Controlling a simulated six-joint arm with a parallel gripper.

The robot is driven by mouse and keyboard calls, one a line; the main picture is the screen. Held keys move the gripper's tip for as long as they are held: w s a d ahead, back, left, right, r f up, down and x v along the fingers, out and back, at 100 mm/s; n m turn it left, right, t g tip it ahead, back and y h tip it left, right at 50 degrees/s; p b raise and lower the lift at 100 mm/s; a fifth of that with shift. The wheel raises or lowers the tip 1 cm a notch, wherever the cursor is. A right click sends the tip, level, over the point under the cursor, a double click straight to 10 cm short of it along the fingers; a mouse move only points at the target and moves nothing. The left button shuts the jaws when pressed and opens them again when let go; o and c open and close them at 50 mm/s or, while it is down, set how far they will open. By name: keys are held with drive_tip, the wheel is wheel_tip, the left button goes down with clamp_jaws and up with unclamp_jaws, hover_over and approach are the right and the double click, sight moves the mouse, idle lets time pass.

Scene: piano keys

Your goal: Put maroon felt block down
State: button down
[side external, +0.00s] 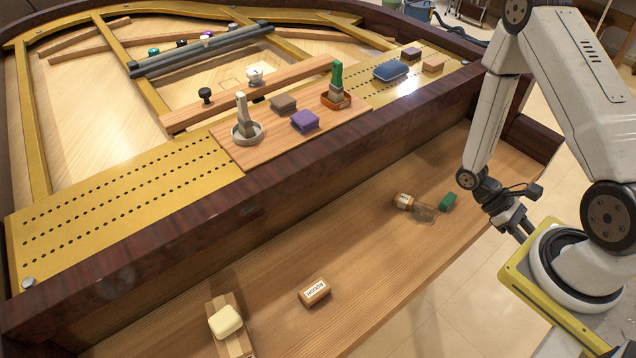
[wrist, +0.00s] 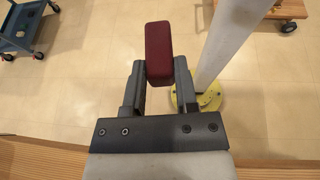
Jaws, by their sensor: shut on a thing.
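The maroon felt block (wrist: 159,45) is a dark red rounded block. It sits between the two fingers of my gripper (wrist: 159,68), which is shut on it, in the wrist view. Tile floor shows beyond the block there, with no surface touching it. In the side external view my gripper (side external: 524,230) hangs at the right, by the front edge of the wooden shelf (side external: 370,260). The block cannot be made out there.
A raised board (side external: 235,158) holds cups and a purple block (side external: 305,121). The shelf's middle is clear.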

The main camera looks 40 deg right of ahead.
drive_tip(key=w+a+m+t+y, duration=0.3)
drive_tip(key=w+a+m+y, duration=0.1)
drive_tip(key=a+m+y, duration=0.3)
drive_tip(key=w+a+m+t+y, duration=0.35)
drive_tip(key=a+m+y, duration=0.25)
drive_tip(key=a, duration=0.4)
drive_tip(key=w+a+f+m+t+y, duration=0.1)
drive_tip(key=w+a+m+t, duration=0.1)
drive_tip(key=w+m+t, duration=0.4)
drive_tip(key=shift+w+f+t+y, duration=0.25)
drive_tip(key=shift+w+t+y, duration=0.2)
drive_tip(key=shift+w, duration=1.15)
drive_tip(key=shift+w, duration=0.1)
drive_tip(key=w+f, duration=0.2)
drive_tip(key=w, duration=0.2)
drive_tip(key=w+a+f, duration=0.1)
drive_tip(key=w+f, duration=0.2)
drive_tip(key=w, duration=0.1)
drive_tip(key=w+f, duration=0.3)
drive_tip(key=w, duration=0.1)
drive_tip(key=shift+w+a+f, duration=0.15)
drive_tip(key=shift+a, duration=0.05)
drive_tip(key=shift+w+f, duration=0.5)
drive_tip(key=shift+f, duration=0.1)
